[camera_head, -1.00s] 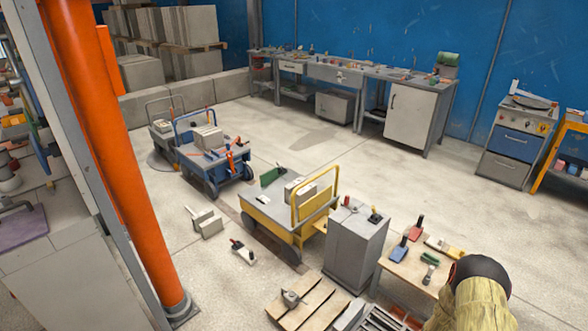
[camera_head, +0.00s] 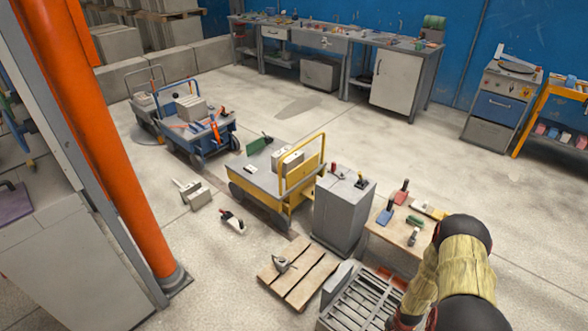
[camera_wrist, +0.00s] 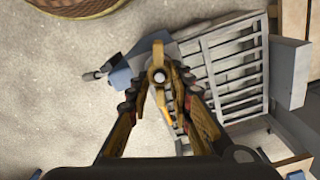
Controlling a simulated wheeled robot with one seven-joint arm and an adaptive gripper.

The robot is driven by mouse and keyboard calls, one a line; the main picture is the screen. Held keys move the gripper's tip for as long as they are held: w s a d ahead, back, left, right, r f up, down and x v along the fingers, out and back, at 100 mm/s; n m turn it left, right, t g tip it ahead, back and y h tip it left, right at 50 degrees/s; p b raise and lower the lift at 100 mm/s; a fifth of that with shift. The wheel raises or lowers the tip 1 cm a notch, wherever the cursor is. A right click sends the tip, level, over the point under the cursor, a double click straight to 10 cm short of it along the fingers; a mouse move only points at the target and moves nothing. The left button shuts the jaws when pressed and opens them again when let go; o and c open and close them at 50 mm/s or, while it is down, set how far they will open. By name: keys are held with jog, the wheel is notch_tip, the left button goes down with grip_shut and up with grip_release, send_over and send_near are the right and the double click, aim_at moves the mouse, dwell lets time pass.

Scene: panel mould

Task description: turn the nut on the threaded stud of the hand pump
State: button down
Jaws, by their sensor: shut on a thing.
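In the head view my arm fills the lower right, and the pump and nut cannot be made out.
A grey slatted grate (camera_wrist: 228,62) lies right of the pump, with a grey block (camera_wrist: 289,75) beside it. Bare concrete floor is at left. In the head view a wooden pallet (camera_head: 298,272), a grey cabinet (camera_head: 340,214) and a small tool table (camera_head: 385,238) stand nearby.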

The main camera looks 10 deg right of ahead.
jog(key=shift+s+m, duration=0.1)
jog(key=shift+m, duration=1.6)
jog(key=shift+m, duration=0.6)
jog(key=shift+s+m, duration=0.1)
jog(key=shift+m, duration=1)
jog(key=m, duration=0.3)
jog(key=shift+m, duration=0.3)
jog(key=c, duration=1.5)
grip_release()
jog(key=shift+s, duration=0.1)
